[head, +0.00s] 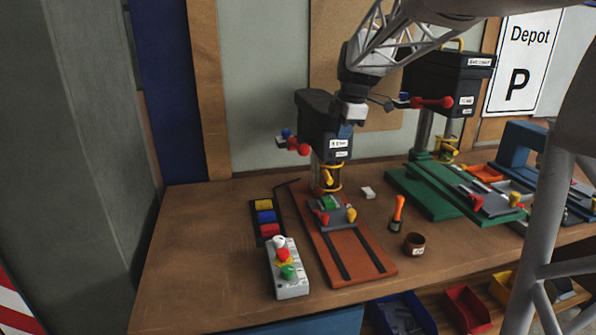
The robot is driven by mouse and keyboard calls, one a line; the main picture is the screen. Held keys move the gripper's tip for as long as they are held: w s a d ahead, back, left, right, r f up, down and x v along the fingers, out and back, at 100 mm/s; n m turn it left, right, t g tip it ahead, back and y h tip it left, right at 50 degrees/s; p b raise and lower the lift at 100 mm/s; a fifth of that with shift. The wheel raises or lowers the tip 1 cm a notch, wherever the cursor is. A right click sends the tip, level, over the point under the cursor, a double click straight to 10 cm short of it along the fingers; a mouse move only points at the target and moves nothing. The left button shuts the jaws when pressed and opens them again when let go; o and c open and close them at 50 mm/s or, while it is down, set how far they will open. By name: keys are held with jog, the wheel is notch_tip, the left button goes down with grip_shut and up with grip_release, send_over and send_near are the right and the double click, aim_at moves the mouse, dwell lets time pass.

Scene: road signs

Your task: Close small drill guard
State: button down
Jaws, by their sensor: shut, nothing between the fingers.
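The small drill (318,118) stands on the left of the bench, with a dark head and red knobs on its left side. Its yellow guard (331,188) is below the head, around the spindle area above the vise. I cannot tell from this view whether the guard is open or closed. My gripper (350,122) comes down from the upper right and overlaps the right side of the drill head, above the guard. It is shut and holds nothing. Its fingertips are small and hard to make out against the dark head.
The vise (333,214) sits on the drill's orange base (357,258). A button box (288,272) and a tray of coloured blocks (266,220) are at left. An orange-handled screwdriver (398,211) and a brown cup (414,243) are at right. A larger drill (448,82) stands farther right.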

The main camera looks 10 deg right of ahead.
aim_at(331, 180)
jog(key=shift+f, duration=0.1)
dwell(0.3)
jog(key=x, duration=1.3)
jog(key=shift+f, duration=0.35)
jog(key=s+x, duration=0.1)
jog(key=x, duration=0.6)
jog(key=shift+s+d+f, duration=0.15)
jog(key=shift+s+d, duration=0.05)
jog(key=shift+s, duration=0.1)
jog(key=shift+f, duration=0.1)
jog(key=v, duration=1.5)
jog(key=shift+w, duration=0.3)
